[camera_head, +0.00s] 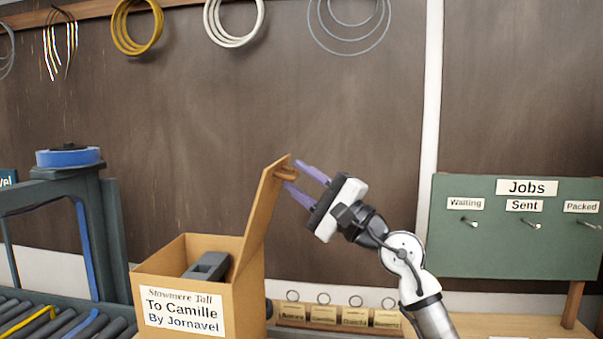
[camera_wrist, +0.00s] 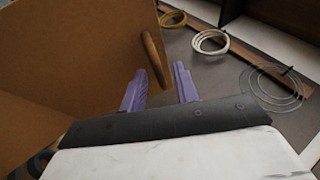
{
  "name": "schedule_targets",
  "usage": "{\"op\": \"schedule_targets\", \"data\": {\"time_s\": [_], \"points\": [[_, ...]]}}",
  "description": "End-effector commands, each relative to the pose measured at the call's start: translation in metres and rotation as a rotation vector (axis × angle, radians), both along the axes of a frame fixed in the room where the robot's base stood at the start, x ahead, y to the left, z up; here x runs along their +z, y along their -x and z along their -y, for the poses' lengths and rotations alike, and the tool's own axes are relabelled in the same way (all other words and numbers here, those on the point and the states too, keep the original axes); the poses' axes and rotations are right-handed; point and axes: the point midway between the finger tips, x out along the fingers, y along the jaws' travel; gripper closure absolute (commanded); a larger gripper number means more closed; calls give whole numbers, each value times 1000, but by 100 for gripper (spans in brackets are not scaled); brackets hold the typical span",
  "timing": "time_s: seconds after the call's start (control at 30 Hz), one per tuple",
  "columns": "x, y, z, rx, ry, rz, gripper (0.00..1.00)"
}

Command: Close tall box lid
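The tall box (camera_head: 194,279) is brown cardboard, labelled "Stowmere Tall, To Camille, By Jornavel". Its lid (camera_head: 262,212) stands open, nearly upright and leaning a little right, along the box's right side. A wooden handle (camera_head: 286,174) sticks out near the lid's top on the right face. My gripper (camera_head: 302,176) is open, with its two purple fingers pointing left at the handle. In the wrist view the lid (camera_wrist: 75,50) fills the left, and the handle (camera_wrist: 154,60) lies just beyond the fingertips, roughly in line with the gap. I cannot tell whether a finger touches it.
A grey object (camera_head: 208,266) lies inside the box. A roller conveyor (camera_head: 60,318) with a dark frame and blue tape roll (camera_head: 68,157) is at left. A green Jobs board (camera_head: 515,240) stands at right. Small tags (camera_head: 340,315) line the back. Wire coils (camera_head: 137,28) hang above.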

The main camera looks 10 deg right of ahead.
Motion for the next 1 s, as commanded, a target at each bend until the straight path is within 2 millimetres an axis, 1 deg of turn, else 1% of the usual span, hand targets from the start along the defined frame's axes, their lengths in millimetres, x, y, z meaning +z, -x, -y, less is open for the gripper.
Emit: {"op": "schedule_targets", "data": {"time_s": [0.27,0.37,0.5,0.87,1.0], "points": [[0,-1,-1,0,0,0,69],[0,-1,-1,0,0,0,81],[1,-1,-1,0,0,0,100],[1,-1,-1,1,2,0,100],[3,-1,-5,0,24,-4,100]]}}
